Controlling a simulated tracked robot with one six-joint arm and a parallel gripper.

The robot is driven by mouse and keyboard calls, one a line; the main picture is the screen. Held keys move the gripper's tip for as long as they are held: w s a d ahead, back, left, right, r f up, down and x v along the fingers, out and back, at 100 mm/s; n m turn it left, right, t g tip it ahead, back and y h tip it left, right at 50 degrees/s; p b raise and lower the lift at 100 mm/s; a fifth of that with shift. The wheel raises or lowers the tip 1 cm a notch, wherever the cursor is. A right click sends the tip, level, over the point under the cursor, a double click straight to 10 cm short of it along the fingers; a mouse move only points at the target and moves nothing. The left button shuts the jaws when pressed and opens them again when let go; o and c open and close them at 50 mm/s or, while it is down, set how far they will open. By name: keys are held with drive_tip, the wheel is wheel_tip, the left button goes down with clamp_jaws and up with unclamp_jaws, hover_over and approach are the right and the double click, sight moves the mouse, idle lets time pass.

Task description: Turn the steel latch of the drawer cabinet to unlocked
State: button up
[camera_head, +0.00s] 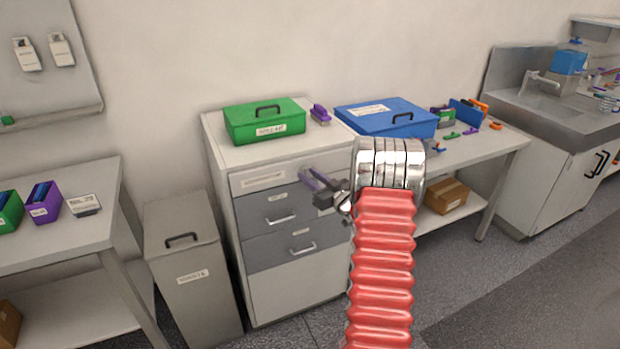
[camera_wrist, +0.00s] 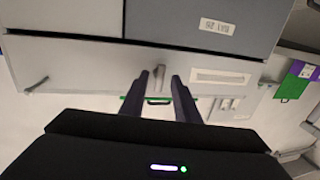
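The drawer cabinet (camera_head: 295,290) is white with grey drawers and stands against the wall. In the wrist view its front (camera_wrist: 75,52) fills the upper part. A small steel latch (camera_wrist: 158,73) shows there on the pale panel beside the grey drawer, between my fingertips. My gripper (camera_wrist: 161,75) is open, with a gap visible on both sides of the latch; I cannot tell whether either finger touches it.
A green box (camera_head: 264,122) and a purple-handled item (camera_head: 320,114) sit on the cabinet top. A blue box (camera_head: 386,118) is on the bench to the right. A grey bin (camera_head: 188,260) stands close on the left. Bare floor (camera_head: 470,300) lies at the right.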

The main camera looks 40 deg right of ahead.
drive_tip(key=shift+c, duration=0.6)
clamp_jaws()
drive_tip(key=shift+a, duration=0.2)
